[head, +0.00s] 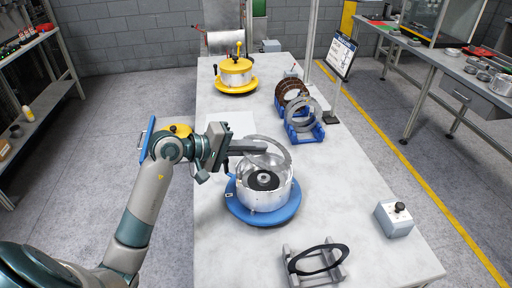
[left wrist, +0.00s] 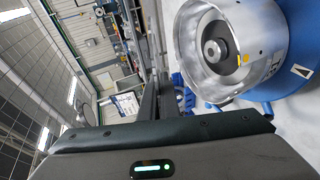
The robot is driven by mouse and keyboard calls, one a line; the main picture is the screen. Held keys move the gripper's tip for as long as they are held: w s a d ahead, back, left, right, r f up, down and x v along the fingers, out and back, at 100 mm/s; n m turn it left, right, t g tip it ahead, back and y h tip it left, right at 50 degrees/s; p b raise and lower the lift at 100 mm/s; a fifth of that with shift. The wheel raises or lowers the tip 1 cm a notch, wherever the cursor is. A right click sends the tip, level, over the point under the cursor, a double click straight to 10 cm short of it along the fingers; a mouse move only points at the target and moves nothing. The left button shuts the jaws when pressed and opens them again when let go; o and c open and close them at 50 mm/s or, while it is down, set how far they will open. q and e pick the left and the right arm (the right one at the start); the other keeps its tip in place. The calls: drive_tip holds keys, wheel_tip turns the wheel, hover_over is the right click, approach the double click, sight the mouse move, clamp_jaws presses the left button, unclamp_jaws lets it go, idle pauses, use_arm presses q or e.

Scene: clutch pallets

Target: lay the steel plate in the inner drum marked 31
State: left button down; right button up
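The drum stands on a round blue base (head: 245,214) and has a dark hub inside. In the left wrist view the drum (left wrist: 262,72) is right of the fingers (left wrist: 157,98); its marking is not clearly readable. The plate is hard to make out there. My right gripper is not in view.
A blue rack (head: 306,133) behind the drum holds brown and steel rings. A yellow pot-like drum (head: 236,72) stands farther back. A black ring (head: 318,260) rests on a grey stand in front. A grey box with a black knob (head: 395,217) is at the right.

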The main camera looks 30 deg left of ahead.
use_arm(q)
drive_tip(key=shift+f, duration=1.4)
drive_tip(key=shift+f+b, duration=0.3)
drive_tip(key=shift+f, duration=0.1)
drive_tip(key=shift+f+b, duration=0.45)
drive_tip(key=shift+b, duration=0.15)
drive_tip(key=shift+f+b, duration=0.65)
drive_tip(key=shift+b, duration=0.2)
drive_tip(key=shift+f+b, duration=0.2)
drive_tip(key=shift+b, duration=0.1)
drive_tip(key=shift+f+b, duration=0.55)
drive_tip(key=shift+b, duration=0.15)
drive_tip(key=shift+f, duration=0.2)
drive_tip(key=shift+b, duration=0.3)
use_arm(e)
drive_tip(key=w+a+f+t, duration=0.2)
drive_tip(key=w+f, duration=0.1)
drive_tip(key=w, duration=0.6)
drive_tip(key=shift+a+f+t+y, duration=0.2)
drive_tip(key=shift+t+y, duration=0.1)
